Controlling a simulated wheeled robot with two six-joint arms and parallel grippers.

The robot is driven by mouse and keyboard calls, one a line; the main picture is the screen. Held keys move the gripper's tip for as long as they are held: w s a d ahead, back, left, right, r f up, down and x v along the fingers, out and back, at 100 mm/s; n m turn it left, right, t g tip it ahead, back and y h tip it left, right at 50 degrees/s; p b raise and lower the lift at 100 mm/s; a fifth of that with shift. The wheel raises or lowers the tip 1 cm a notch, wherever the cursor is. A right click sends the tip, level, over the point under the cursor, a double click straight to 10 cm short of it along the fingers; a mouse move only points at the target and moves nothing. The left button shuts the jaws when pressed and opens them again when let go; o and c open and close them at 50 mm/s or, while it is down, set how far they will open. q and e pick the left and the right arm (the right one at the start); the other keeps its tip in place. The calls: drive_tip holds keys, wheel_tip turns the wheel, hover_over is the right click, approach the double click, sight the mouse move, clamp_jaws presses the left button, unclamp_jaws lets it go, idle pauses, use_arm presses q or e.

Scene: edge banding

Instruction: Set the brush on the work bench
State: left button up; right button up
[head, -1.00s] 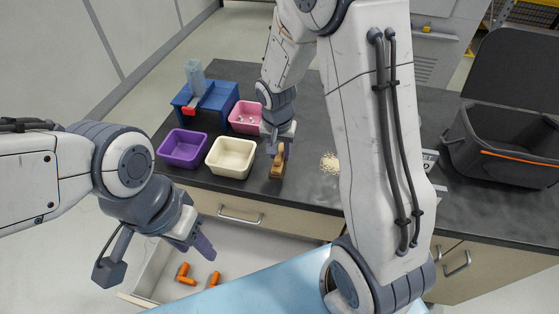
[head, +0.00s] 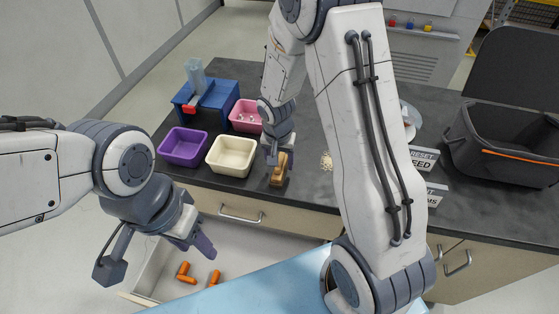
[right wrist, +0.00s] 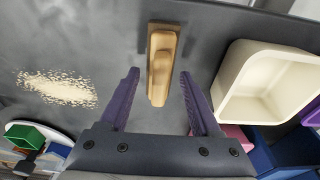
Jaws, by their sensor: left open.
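The brush, a wooden block with a raised grip (head: 279,176), lies on the dark work bench (head: 305,185) near its front edge, right of the cream bin. My right gripper (head: 277,155) is just above and behind it. In the right wrist view the brush (right wrist: 161,66) lies ahead of the spread purple fingers (right wrist: 159,78), with clear gaps on both sides; the gripper is open and empty. My left gripper (head: 200,243) is open and empty over the open drawer, away from the brush. The brush's underside is hidden.
Purple (head: 183,146), cream (head: 229,157) and pink (head: 245,115) bins stand left of the brush, near a blue stand (head: 207,99). Pale crumbs (head: 326,161) lie to its right. The open drawer (head: 160,262) holds orange pieces (head: 185,272). A dark open case (head: 500,150) stands far right.

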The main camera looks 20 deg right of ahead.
drive_tip(key=shift+r, duration=0.1)
wheel_tip(320, 180, up, 12)
drive_tip(key=s+a, duration=0.1)
drive_tip(key=s+a+r+n, duration=0.1)
drive_tip(key=s+a+n, duration=0.3)
drive_tip(key=s, duration=0.3)
drive_tip(key=s+a+r+n+g+y, duration=0.1)
drive_tip(key=s+a+n, duration=0.3)
drive_tip(key=s, duration=0.4)
drive_tip(key=s+a+r+n+y, duration=0.1)
drive_tip(key=s+a+r+n, duration=0.2)
drive_tip(key=s+a+n, duration=0.2)
drive_tip(key=s+n+p, duration=0.1)
drive_tip(key=s, duration=0.2)
drive_tip(key=shift+a, duration=0.1)
